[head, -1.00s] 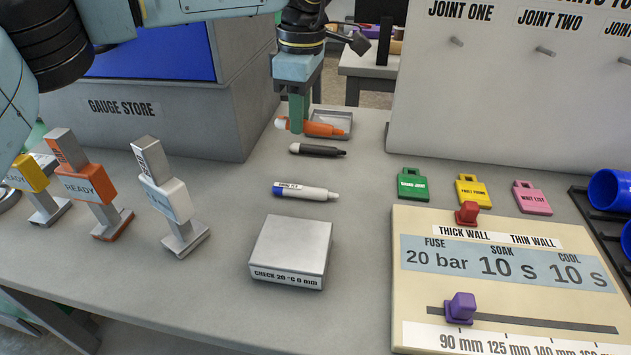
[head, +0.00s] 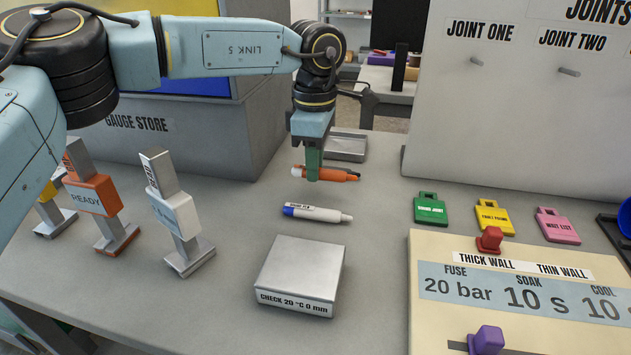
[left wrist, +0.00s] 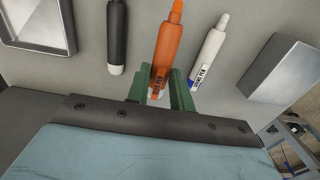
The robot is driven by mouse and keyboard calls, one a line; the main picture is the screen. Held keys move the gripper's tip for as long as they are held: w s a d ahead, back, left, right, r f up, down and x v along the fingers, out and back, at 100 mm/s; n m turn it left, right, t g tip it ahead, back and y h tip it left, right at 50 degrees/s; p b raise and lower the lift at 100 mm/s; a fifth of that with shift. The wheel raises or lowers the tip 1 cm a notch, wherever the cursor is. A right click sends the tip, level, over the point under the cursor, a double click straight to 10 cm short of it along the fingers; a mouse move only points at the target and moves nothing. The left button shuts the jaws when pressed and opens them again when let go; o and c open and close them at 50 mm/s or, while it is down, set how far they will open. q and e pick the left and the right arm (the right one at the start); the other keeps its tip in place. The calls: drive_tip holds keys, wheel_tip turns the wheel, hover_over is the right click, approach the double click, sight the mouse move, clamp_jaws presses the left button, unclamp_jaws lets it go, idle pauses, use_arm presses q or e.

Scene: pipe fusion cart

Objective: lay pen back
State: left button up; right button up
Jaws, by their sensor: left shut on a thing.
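My left gripper (head: 314,172) points down and is shut on an orange pen (head: 338,174), which it holds across its fingers above the table. In the left wrist view the orange pen (left wrist: 168,45) runs away from the green fingers (left wrist: 160,95). A black pen (left wrist: 117,38) lies on one side of it, and a white pen with a blue end (left wrist: 208,55) on the other. A shallow grey tray (head: 362,151) lies behind the gripper and looks empty. My right gripper is out of view.
A metal check block (head: 300,270) stands in front of the white pen. Gauge stands (head: 178,215) are at the left, before the gauge store (head: 180,140). Green (head: 430,208), yellow and pink tags lie at the right, behind the settings panel (head: 430,320). Bare table surrounds the pens.

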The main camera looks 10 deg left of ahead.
use_arm(q)
wheel_tip(320, 180, down, 3)
drive_tip(key=shift+f, duration=0.25)
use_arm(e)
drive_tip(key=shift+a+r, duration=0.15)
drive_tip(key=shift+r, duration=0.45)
use_arm(q)
drive_tip(key=shift+f, duration=0.1)
drive_tip(key=o, duration=0.9)
drive_tip(key=shift+o, duration=0.2)
drive_tip(key=shift+b, duration=0.3)
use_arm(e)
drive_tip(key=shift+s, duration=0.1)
